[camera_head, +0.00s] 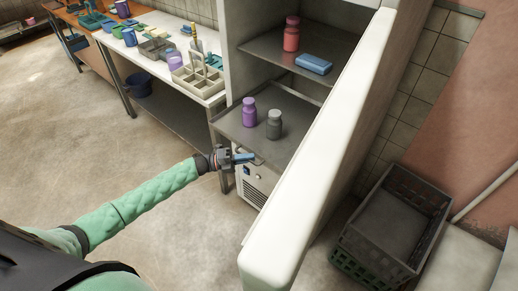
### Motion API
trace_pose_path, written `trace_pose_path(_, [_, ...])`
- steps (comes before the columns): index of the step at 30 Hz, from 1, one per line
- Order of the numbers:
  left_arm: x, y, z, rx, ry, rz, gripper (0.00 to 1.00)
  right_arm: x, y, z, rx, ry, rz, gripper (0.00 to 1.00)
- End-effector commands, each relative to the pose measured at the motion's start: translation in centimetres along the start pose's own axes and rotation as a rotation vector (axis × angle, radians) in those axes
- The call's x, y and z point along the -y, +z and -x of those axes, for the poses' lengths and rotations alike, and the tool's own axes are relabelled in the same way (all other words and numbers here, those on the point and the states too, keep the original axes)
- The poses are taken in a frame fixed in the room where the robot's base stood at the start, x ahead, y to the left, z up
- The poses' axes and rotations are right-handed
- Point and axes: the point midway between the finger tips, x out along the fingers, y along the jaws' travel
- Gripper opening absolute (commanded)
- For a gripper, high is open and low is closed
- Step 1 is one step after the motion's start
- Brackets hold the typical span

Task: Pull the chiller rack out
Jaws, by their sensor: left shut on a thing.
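The chiller (345,120) is a tall white unit, open at the front, with two grey racks inside. The lower chiller rack (290,140) carries a purple bottle (249,113) and a grey bottle (274,125), both upright. The upper rack (265,48) carries a red bottle (291,34) and a blue box (313,64). My left gripper (243,158) is at the front edge of the lower rack, shut on its handle. The fingers hide part of the handle. My right gripper is not in view.
A white-topped table (150,62) with a beige caddy (198,82), trays and cups stands left of the chiller. The floor (110,155) in front of the chiller is clear.

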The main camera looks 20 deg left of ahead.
Motion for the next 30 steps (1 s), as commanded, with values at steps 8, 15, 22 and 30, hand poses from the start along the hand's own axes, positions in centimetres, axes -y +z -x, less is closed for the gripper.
trace_pose_path(8, [0.6,-3.4,3.3,-0.001,0.002,0.003,0.0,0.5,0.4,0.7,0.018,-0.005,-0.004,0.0])
trace_pose_path(15, [1.0,-4.5,4.5,0.0,0.001,0.002,0.0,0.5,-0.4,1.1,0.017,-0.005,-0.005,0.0])
trace_pose_path(22, [1.1,-4.7,4.7,0.0,0.001,0.001,0.0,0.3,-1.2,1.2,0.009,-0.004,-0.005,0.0])
trace_pose_path(30, [1.1,-4.7,4.7,0.0,0.001,0.001,0.2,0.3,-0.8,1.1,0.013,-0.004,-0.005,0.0])
